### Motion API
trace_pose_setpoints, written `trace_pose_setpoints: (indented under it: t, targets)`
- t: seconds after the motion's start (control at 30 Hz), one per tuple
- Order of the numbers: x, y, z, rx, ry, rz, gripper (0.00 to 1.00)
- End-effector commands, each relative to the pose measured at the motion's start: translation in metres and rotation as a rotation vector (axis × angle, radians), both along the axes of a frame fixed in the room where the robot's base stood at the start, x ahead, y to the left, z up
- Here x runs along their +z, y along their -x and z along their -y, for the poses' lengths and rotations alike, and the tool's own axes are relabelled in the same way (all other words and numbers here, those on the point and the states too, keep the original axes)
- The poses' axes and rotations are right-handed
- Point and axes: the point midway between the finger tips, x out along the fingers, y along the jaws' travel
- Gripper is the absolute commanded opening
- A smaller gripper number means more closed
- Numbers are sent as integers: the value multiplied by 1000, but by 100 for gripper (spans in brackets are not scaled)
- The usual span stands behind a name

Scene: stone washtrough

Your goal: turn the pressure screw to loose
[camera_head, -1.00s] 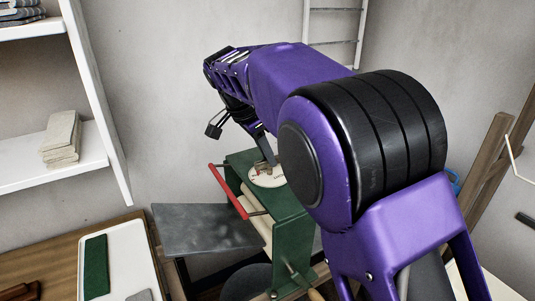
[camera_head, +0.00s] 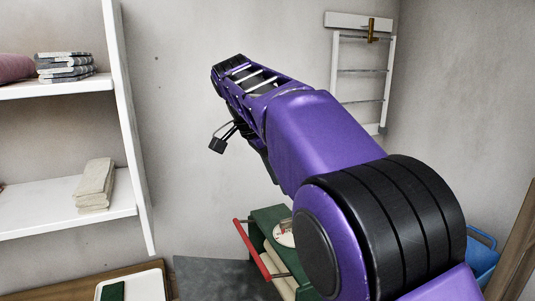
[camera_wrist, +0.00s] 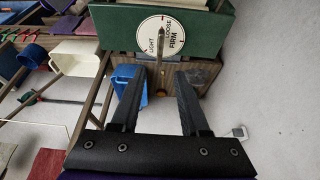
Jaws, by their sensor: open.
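The green press (camera_head: 265,217) stands below my arm in the head view. Its white round dial (camera_head: 284,234) has a small red mark. In the wrist view the dial (camera_wrist: 166,37) carries the words LIGHT, LOOSE and FIRM on the green top (camera_wrist: 113,30). A grey metal bar (camera_wrist: 158,68), apparently the pressure screw's handle, extends from the dial toward the camera. I cannot tell which word it is set to. My gripper (camera_wrist: 158,76) is open, with the bar's end showing between its fingertips. No contact is visible. My arm hides its fingers in the head view.
A red bar (camera_head: 251,250) runs along the press's left side, above a grey tray (camera_head: 215,278). White shelves (camera_head: 75,215) with folded cloths stand left. A blue container (camera_head: 483,258) is at right. A white rack (camera_head: 361,75) hangs on the wall.

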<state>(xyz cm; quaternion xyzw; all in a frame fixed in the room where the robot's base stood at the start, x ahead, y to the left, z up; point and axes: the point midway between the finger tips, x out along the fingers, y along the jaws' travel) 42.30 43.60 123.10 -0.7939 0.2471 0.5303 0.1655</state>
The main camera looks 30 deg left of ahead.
Motion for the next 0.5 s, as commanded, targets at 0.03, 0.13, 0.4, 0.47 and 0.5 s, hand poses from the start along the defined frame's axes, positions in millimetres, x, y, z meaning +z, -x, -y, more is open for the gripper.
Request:
trace_pose_setpoints:
  t: [0.03, 0.13, 0.4, 0.47, 0.5]
  targets:
    - [10, 3, -3, 2, -3, 2, 45]
    - [23, 7, -7, 0, -2, 3, 45]
    - [49, 15, -13, -1, 0, 3, 45]
    - [52, 16, -14, -1, 0, 2, 45]
    - [55, 17, -14, 0, -1, 3, 45]
